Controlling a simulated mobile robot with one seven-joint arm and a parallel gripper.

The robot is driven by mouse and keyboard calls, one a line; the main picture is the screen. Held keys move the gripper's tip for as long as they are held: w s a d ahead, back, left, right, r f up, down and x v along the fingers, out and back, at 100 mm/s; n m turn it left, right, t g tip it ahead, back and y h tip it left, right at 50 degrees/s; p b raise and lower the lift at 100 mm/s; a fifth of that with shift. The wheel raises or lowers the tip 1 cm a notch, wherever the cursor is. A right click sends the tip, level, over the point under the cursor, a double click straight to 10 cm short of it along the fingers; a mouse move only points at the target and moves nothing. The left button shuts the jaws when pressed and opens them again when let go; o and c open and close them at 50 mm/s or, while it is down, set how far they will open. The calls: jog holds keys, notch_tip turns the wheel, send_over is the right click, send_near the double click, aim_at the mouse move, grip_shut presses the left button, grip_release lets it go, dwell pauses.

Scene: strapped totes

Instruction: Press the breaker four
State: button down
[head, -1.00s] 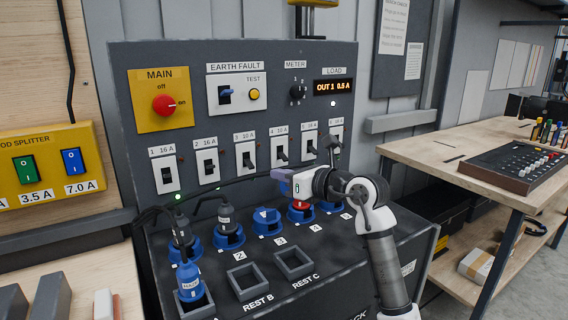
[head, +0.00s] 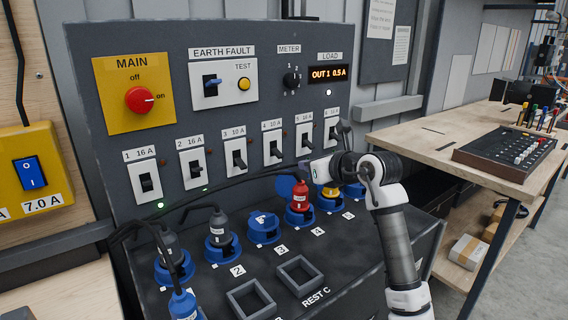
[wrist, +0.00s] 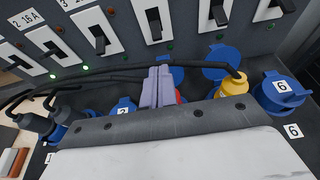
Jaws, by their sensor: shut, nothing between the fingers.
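Breaker four (head: 272,148) is a white plate with a dark lever, labelled 4 10 A, in the row on the grey panel. It also shows at the top of the wrist view (wrist: 154,19). My gripper (head: 308,169) is in front of the panel, below and right of breaker four in the head view. In the wrist view its pale purple fingers (wrist: 158,78) are shut and empty, pointing toward the panel below breaker four. They appear apart from its lever. The red plug (head: 300,196) stands below my gripper, partly hidden by the fingers in the wrist view.
Breaker three (head: 237,156) and breaker five (head: 304,140) flank breaker four. Black cables cross below the breakers. Blue sockets, a yellow plug (wrist: 232,87) and dark plugs line the sloping shelf. A wooden bench (head: 440,140) stands to the right.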

aim_at(278, 153)
jog(key=p+x, duration=0.3)
jog(key=x, duration=0.7)
jog(key=shift+w, duration=0.1)
jog(key=shift+r, duration=0.15)
